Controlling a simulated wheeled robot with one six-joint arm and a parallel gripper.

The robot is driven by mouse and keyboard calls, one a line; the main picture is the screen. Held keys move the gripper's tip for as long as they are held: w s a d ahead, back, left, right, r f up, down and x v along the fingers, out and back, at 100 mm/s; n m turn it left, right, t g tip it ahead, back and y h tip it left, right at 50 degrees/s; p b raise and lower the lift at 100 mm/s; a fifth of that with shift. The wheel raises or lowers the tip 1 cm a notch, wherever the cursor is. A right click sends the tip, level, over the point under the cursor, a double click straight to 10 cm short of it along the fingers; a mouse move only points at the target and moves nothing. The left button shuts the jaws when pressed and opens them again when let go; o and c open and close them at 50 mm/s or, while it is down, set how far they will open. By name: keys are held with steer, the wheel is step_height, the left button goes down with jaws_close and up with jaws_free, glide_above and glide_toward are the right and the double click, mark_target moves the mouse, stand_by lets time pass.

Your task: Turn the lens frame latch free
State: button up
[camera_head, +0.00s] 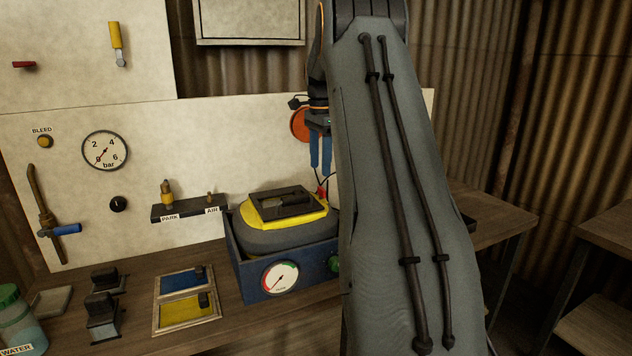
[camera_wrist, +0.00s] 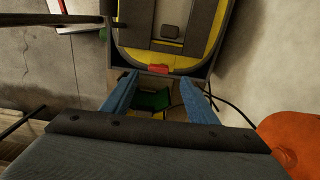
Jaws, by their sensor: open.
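The lens frame (camera_head: 327,212) is a yellow rim around a dark window on top of a grey hood (camera_head: 270,240), which sits in a blue box. A small red tab (camera_head: 322,191), apparently the latch, shows at its right back edge. In the wrist view the yellow frame (camera_wrist: 185,63) fills the top, and the red latch (camera_wrist: 158,68) is at its near edge. My gripper (camera_head: 320,170) is above that edge with blue fingers pointing down, open and empty. In the wrist view its fingertips (camera_wrist: 160,82) lie either side of the latch; whether they touch it cannot be told.
The blue box (camera_head: 262,290) carries a dial on its front. A small shelf (camera_head: 190,213) labelled PARK and AIR is on the wall to the left. An orange disc (camera_head: 299,125) is beside my gripper. My arm hides the bench's right part.

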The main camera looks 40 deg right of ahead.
mark_target(322, 188)
steer(key=f, duration=0.2)
steer(key=f+p, duration=0.1)
steer(key=f, duration=0.1)
steer(key=f+p, duration=0.1)
steer(key=f, duration=0.1)
steer(key=shift+s+d+f, duration=0.3)
steer(key=shift+f+p, duration=0.35)
steer(key=shift+f, duration=0.1)
steer(key=shift+c, duration=0.3)
steer(key=c, duration=1)
